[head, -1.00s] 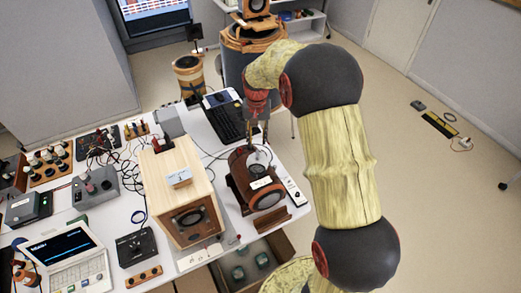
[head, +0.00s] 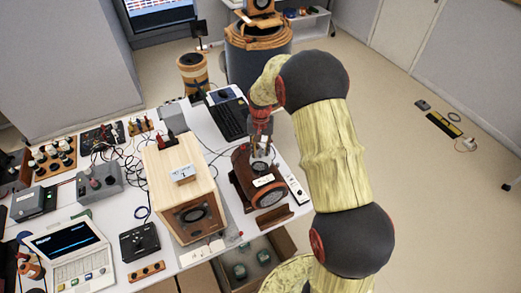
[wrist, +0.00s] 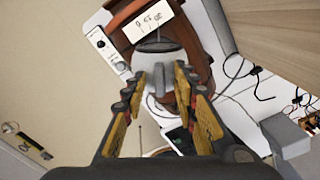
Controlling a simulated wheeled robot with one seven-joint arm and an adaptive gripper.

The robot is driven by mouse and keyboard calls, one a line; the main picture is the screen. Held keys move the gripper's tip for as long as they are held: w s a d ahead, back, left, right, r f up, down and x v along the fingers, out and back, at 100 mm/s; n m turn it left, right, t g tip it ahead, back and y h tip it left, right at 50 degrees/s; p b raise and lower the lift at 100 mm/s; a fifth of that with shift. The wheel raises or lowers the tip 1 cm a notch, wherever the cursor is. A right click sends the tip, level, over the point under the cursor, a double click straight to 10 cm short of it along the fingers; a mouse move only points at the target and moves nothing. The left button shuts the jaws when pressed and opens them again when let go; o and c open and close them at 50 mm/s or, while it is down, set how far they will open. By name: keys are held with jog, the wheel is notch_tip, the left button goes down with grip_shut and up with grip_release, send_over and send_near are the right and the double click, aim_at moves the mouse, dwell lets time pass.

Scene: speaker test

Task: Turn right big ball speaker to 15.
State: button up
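The right big ball speaker (head: 243,186) is a reddish-brown wooden body at the right end of the white table, with a round front driver. A pale grey ball part (wrist: 158,57) sits on it, with a white card (wrist: 150,22) carrying handwritten marks, too small to read surely. My gripper (head: 260,152) points down over the speaker in the head view. In the wrist view my gripper (wrist: 161,82) has its yellow-and-black fingers apart, one on each side of the grey part's near end. I cannot tell whether they touch it.
A large light wooden speaker box (head: 182,160) stands close left of the speaker. A white strip (head: 297,188) lies along its right side. A keyboard (head: 231,118) lies behind. Cables and instruments crowd the table's left. An open box (head: 262,262) is below the front edge. Floor at right is mostly clear.

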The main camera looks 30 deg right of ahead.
jog(key=shift+c, duration=1.2)
jog(key=shift+s, duration=0.1)
jog(key=c, duration=0.4)
grip_shut()
jog(key=shift+f, duration=0.1)
jog(key=shift+s+a+n+b, duration=0.1)
jog(key=shift+n+b, duration=0.25)
jog(key=shift+n, duration=1.15)
jog(key=shift+f, duration=0.1)
jog(key=o, duration=0.7)
grip_release()
